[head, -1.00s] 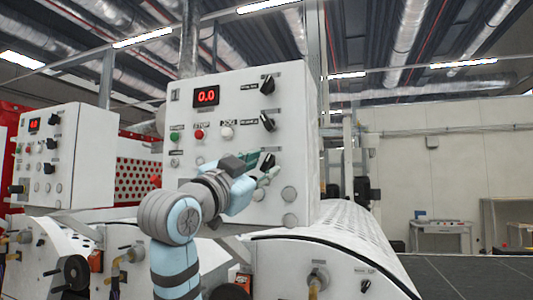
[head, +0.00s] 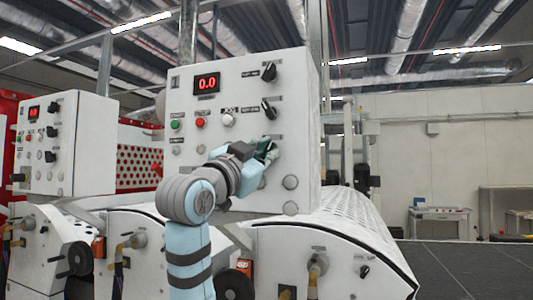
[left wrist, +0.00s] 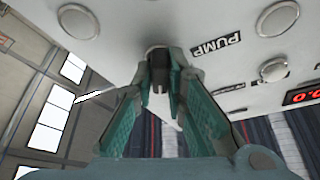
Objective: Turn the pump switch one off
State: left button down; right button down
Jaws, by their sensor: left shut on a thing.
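The control panel (head: 215,140) is a white box with a red display reading 0.0. The pump switch is a black knob, third down in the panel's right column; in the head view my gripper covers it. My left gripper (head: 270,148) is at that knob. In the left wrist view, my left fingers (left wrist: 162,75) are shut on the dark pump switch (left wrist: 157,52), beside a PUMP label (left wrist: 216,45). The knob's exact angle is hard to tell. My right gripper is not in view.
Two other black knobs (head: 269,72) (head: 268,107) sit above on the panel. Green (head: 176,124), red (head: 200,122) and white (head: 228,119) buttons are to the left. A second panel (head: 65,147) stands at the left.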

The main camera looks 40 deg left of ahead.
pick_arm(q)
jog(key=shift+f+n, duration=0.1)
jog(key=shift+n, duration=0.2)
jog(key=shift+d+n+g+y+b, duration=0.1)
jog(key=shift+n+g+y+b, duration=0.35)
jog(key=shift+n+y, duration=1.55)
jog(key=shift+d+n+g+y+b, duration=0.1)
jog(key=shift+n+g+y+b, duration=0.35)
jog(key=shift+n, duration=2.95)
jog(key=shift+n+g+y+b, duration=0.2)
jog(key=shift+n+g+y, duration=0.4)
jog(key=shift+n+y, duration=1.5)
jog(key=shift+n+h, duration=0.45)
jog(key=shift+n, duration=0.45)
jog(key=c, duration=1.6)
grip_release()
